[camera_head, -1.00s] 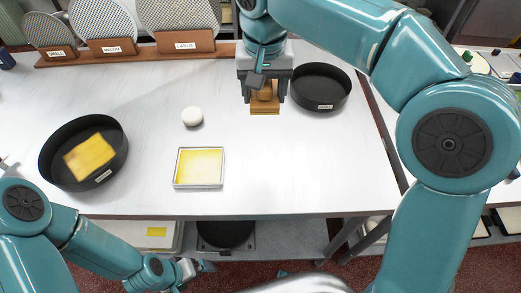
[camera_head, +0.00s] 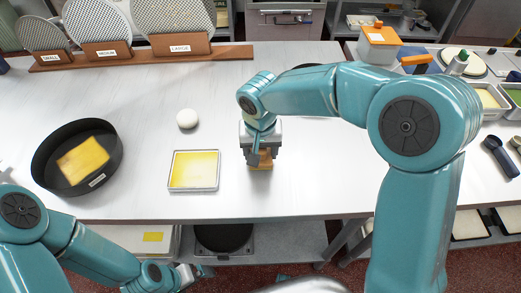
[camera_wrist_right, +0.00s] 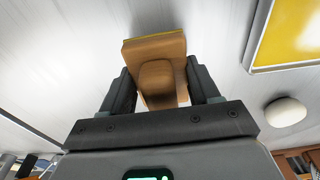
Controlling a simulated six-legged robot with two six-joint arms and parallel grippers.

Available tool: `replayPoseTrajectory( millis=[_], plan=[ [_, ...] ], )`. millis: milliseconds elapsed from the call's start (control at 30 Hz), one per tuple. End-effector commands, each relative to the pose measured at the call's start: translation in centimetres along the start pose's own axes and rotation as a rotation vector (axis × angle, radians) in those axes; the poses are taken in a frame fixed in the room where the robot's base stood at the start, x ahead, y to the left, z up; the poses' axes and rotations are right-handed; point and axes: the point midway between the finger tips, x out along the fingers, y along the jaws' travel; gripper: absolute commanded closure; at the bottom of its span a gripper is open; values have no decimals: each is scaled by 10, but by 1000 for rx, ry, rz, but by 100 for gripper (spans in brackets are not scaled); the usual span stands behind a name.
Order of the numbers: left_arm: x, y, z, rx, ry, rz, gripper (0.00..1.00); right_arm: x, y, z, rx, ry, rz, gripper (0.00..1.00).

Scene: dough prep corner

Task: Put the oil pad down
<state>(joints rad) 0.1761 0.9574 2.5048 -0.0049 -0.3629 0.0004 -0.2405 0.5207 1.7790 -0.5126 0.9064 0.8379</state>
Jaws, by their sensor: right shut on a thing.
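The oil pad is a tan block with a rounded handle and a thin yellow layer. It shows in the right wrist view (camera_wrist_right: 155,62) and low in my right gripper in the head view (camera_head: 261,165). My right gripper (camera_head: 260,155) is shut on its handle, just right of the shallow tray of yellow oil (camera_head: 194,187). I cannot tell whether the pad touches the table (camera_head: 300,190). My left gripper (camera_head: 196,271) is low, in front of the table edge; its jaws are too small to read.
A black pan (camera_head: 112,168) with a yellow sheet in it stands at the left. A white dough ball (camera_head: 187,119) lies behind the tray. Another dark pan (camera_head: 300,69) is mostly hidden behind my right arm. The table right of the pad is clear.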

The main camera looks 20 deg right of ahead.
Motion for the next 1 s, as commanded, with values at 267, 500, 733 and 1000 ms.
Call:
replayPoseTrajectory(
  millis=[267, 500, 733, 1000],
  plan=[
    [0, 0, 0, 0, 0, 0, 0, 5, 0, 0, 0, 1, -1, 88],
    [7, -2, 0, 0, 0, 0, 0, 12, 0, 1, 0, 1, -1, 88],
    [13, -5, 0, 0, 0, 0, 0, 18, 0, 1, 0, 1, -1, 88],
    [12, -4, 0, 0, 0, 0, 0, 17, 0, 1, 0, 0, -1, 14]
  ],
)
